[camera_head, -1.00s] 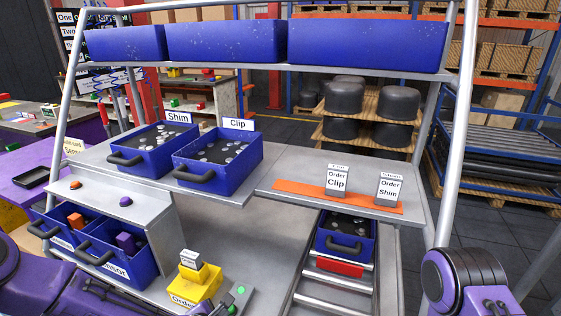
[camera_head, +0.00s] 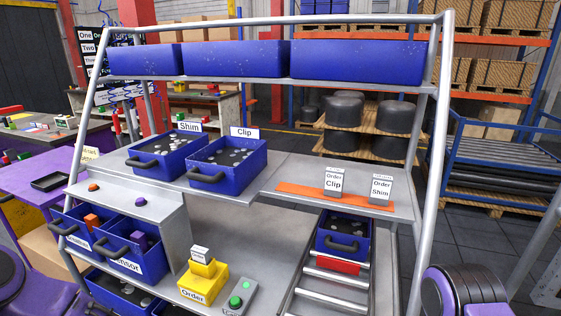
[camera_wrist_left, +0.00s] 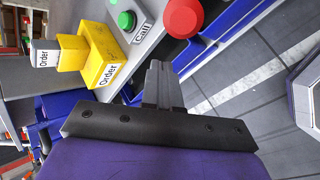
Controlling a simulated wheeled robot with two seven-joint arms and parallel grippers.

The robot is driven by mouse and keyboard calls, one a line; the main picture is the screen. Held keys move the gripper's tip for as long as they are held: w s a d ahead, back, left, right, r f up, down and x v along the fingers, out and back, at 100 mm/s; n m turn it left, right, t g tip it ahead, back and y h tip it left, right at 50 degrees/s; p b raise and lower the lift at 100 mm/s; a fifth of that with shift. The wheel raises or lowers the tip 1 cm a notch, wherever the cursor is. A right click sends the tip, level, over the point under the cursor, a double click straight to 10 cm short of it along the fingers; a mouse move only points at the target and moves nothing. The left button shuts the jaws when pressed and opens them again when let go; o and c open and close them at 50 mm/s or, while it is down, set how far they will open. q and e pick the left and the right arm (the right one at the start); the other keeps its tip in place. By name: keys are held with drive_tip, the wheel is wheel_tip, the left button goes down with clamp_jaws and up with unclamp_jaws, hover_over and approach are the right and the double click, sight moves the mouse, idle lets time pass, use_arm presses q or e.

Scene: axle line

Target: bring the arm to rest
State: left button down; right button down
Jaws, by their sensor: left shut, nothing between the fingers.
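My left gripper (camera_wrist_left: 160,85) shows in the left wrist view with its fingers shut together and nothing between them. In the head view only a purple part of my left arm (camera_head: 40,298) shows at the bottom left; the gripper itself is out of that view. My right arm (camera_head: 465,292) shows at the bottom right, and its gripper is not in view.
The rack holds the Shim bin (camera_head: 165,153) and Clip bin (camera_head: 228,166) on its shelf. Order cards (camera_head: 334,182) stand on an orange strip (camera_head: 300,190). Another blue bin (camera_head: 343,234) sits by the rollers. Open floor (camera_head: 475,230) lies right of the rack.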

use_arm(q)
drive_tip(key=s+a+f+m+g+y+b, duration=0.1)
drive_tip(key=s+a+f+m, duration=0.3)
drive_tip(key=s, duration=0.4)
drive_tip(key=s+a+f+m+g+y+b, duration=0.2)
drive_tip(key=s+a+f+m+b, duration=0.1)
drive_tip(key=s+f, duration=0.4)
drive_tip(key=s+a+f+m+g+y+b, duration=0.1)
drive_tip(key=s+a+f+m, duration=0.4)
drive_tip(key=s, duration=0.6)
drive_tip(key=shift+a+f+m+g+y+b, duration=0.3)
drive_tip(key=shift+a+m+g+y+b, duration=0.15)
drive_tip(key=shift+a, duration=0.45)
